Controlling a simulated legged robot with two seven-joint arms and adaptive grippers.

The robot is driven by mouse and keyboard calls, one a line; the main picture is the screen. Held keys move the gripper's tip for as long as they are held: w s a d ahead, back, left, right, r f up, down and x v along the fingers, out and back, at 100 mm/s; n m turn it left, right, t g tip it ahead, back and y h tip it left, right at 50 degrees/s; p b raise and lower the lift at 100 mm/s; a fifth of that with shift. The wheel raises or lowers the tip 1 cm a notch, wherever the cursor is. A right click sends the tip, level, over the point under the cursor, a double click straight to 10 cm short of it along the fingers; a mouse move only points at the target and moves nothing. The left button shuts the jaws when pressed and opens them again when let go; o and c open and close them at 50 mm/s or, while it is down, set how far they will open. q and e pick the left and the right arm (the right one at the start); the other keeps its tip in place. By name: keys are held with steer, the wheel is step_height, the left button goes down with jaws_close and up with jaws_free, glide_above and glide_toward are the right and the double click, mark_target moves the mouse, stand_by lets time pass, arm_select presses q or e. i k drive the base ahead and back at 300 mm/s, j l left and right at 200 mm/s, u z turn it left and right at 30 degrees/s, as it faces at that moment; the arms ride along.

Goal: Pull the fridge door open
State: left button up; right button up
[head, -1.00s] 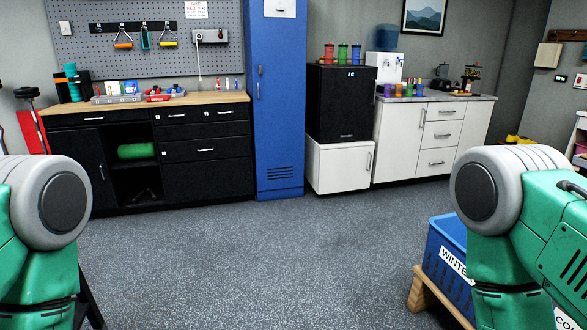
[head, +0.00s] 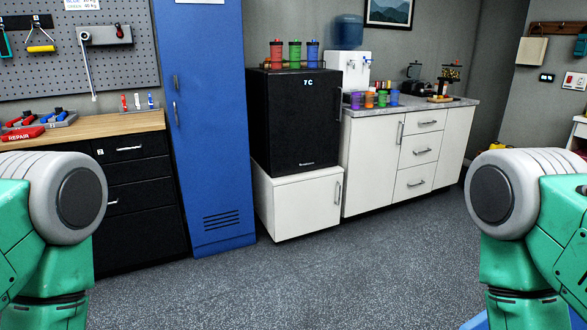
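The black mini fridge (head: 296,122) stands on a white cabinet (head: 300,203) in the middle of the head view. Its door is shut, with a "7 C" display near the top and a dark handle at its right edge. Three shaker cups, red, green and blue, stand on its top. My two green arms show at the lower left and lower right edges, well apart from the fridge. Neither of my grippers is in view.
A tall blue locker (head: 203,130) stands directly left of the fridge. A white counter unit (head: 405,155) with cups and a water dispenser (head: 349,68) stands to its right. A workbench (head: 130,123) is at the left. Grey floor (head: 310,285) before the fridge is clear.

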mark_target(303, 109)
steer(key=i+j+z, duration=0.1)
steer(key=i, duration=0.7)
steer(key=i+j+z, duration=0.15)
steer(key=i, duration=0.65)
